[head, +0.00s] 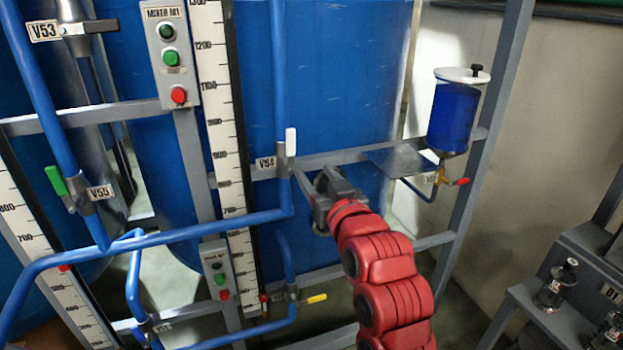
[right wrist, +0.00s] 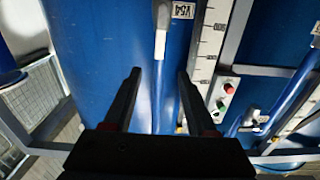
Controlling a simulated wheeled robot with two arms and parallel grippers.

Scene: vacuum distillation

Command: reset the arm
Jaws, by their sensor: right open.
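My right arm is red and comes in from the lower right in the head view. Its grey right gripper (head: 318,180) is open and empty, just below and right of the white-handled valve V54 (head: 290,142). In the right wrist view the two dark fingers of the right gripper (right wrist: 159,74) are spread apart with nothing gripped. The white valve handle (right wrist: 162,14) shows beyond the fingertips at the top. The blue pipe below it appears between the fingers. My left gripper is in neither view.
Large blue tanks (head: 330,70) stand behind a grey frame with blue pipes (head: 180,231). A blue container with a white lid (head: 452,110) hangs at the right. The mixer button panel (head: 172,60) is at the upper left.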

